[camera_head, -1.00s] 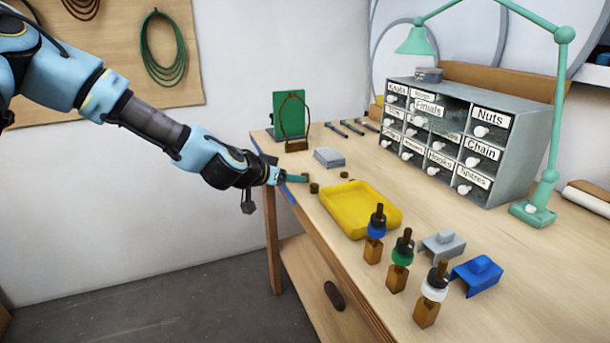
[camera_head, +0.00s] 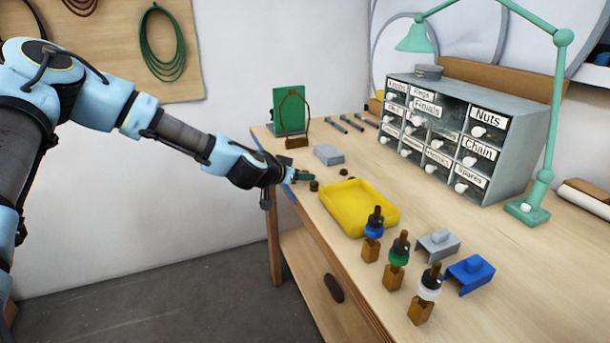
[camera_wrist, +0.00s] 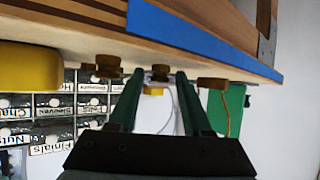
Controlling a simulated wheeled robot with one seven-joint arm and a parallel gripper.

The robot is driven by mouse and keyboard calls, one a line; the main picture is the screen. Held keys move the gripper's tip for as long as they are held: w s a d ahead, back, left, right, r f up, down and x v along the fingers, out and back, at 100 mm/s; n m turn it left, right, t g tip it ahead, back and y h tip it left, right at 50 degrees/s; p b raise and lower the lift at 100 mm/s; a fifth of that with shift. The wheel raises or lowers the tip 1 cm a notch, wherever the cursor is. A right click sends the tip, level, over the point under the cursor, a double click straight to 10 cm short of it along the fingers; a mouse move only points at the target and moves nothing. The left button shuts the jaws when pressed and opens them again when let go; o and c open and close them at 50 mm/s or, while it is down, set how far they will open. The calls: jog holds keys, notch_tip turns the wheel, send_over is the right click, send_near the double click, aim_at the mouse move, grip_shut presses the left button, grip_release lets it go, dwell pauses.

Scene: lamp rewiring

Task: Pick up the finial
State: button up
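My gripper (camera_head: 301,176) is low over the left edge of the workbench in the head view. In the wrist view, which is upside down, its two green fingers (camera_wrist: 159,75) are apart. A small dark brown piece (camera_wrist: 160,72), perhaps the finial, shows between the fingertips; I see no finger pressing on it. Two other small brown pieces sit on either side of the fingers, one to the left (camera_wrist: 108,65) and one to the right (camera_wrist: 213,83). In the head view, small brown pieces sit near the gripper (camera_head: 314,186) and farther right (camera_head: 343,172). I cannot tell for certain which is the finial.
A yellow tray (camera_head: 331,209) lies right of my gripper. A grey block (camera_head: 328,154) and a green board (camera_head: 288,108) stand behind it. Several small bottles (camera_head: 395,265) line the front. A labelled drawer cabinet (camera_head: 520,150) and green lamp (camera_head: 546,185) are at the right.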

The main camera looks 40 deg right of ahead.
grip_shut()
jog(key=shift+r, duration=0.1)
dwell(0.4)
